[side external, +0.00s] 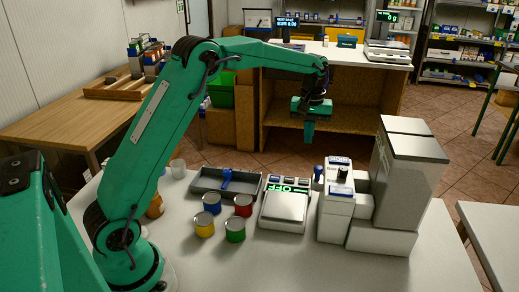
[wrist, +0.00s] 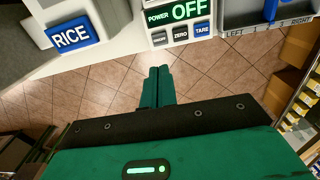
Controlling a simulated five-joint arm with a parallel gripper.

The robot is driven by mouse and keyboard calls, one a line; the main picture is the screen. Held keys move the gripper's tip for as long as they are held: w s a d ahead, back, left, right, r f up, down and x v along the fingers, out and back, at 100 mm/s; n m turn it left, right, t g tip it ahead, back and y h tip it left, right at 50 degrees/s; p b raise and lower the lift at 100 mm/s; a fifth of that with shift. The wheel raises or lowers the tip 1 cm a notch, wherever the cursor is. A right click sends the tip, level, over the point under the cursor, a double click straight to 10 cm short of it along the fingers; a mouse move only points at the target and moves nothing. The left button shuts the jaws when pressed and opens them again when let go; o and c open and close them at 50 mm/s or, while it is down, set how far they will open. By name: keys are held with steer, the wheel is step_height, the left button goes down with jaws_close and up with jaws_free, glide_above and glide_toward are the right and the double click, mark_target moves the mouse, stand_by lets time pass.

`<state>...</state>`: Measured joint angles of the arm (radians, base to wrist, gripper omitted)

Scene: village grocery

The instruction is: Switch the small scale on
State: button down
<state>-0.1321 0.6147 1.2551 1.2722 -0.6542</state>
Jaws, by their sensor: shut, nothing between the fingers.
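The small scale (side external: 284,211) stands on the white table in the side view, with a pale flat pan and a lit green display. In the wrist view its display (wrist: 190,11) reads "POWER OFF".
A dispenser labelled RICE (wrist: 72,34) and a tall grey unit (side external: 408,175) stand right of the scale. Left are a grey tray (side external: 205,187) with a blue lever and several tins, including a red one (side external: 243,206). Tiled floor (wrist: 110,88) lies beyond the table edge.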

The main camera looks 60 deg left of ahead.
mark_target(303, 181)
steer(key=shift+f, duration=0.1)
step_height(303, 181, down, 14)
steer(key=shift+r, duration=0.1)
stand_by(0.9)
steer(key=shift+s+f, duration=0.1)
steer(key=shift+f, duration=1)
steer(key=shift+r, duration=0.2)
step_height(303, 181, up, 15)
steer(key=shift+w, duration=0.3)
